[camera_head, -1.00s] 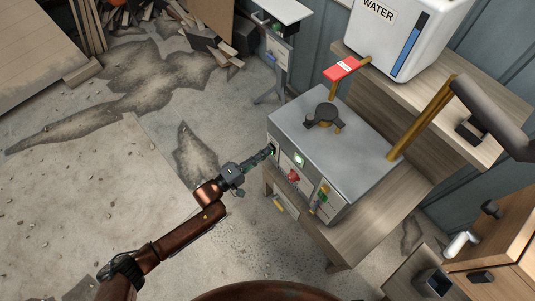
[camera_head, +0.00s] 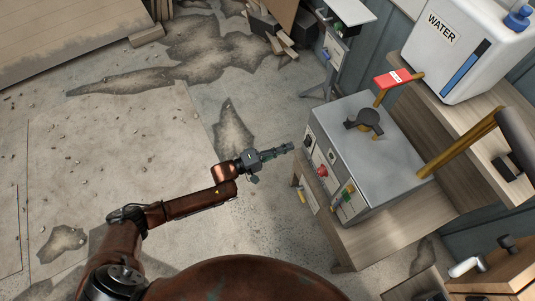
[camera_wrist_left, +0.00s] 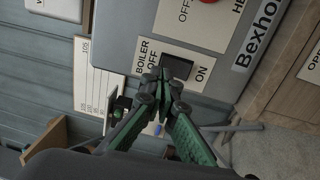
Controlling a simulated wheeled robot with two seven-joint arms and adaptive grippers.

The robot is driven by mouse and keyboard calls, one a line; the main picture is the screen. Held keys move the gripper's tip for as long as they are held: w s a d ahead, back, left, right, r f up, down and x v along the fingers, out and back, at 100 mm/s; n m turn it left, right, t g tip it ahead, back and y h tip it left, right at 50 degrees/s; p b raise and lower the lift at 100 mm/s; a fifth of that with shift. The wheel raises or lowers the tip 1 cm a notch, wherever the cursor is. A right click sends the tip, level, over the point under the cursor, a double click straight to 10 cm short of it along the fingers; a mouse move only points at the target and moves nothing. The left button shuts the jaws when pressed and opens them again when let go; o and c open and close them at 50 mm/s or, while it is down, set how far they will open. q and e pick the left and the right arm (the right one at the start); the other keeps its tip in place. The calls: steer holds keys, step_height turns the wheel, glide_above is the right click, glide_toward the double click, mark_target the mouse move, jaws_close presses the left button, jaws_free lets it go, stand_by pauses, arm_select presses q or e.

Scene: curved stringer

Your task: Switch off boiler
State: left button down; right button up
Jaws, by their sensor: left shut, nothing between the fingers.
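The boiler (camera_head: 385,145) is a grey metal box with a black valve handle (camera_head: 364,122) on top and a control panel on its left-facing front. In the left wrist view, the black boiler switch (camera_wrist_left: 177,66) sits between the printed words OFF and ON. I cannot tell which way it is rocked. My left gripper (camera_head: 290,148) is shut and empty, just short of the panel in the head view. In the left wrist view its fingertips (camera_wrist_left: 164,76) overlap the switch's lower left edge; contact cannot be told. My right gripper is not in view.
A red knob (camera_head: 321,171) is on the same panel. The boiler stands on a wooden bench (camera_head: 385,235). A white water tank (camera_head: 475,45), a red tag (camera_head: 393,79) and brass pipes (camera_head: 455,146) are close behind. The floor left of the bench is clear.

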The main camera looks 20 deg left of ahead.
arm_select(q)
steer(key=p+v, duration=0.1)
steer(key=v, duration=0.6)
steer(key=shift+s+a+r+p, duration=0.2)
steer(key=shift+a+r+p, duration=0.2)
steer(key=shift+r, duration=0.25)
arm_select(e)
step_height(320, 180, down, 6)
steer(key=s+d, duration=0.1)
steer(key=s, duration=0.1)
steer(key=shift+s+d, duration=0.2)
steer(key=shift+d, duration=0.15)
arm_select(q)
steer(key=shift+f, duration=0.1)
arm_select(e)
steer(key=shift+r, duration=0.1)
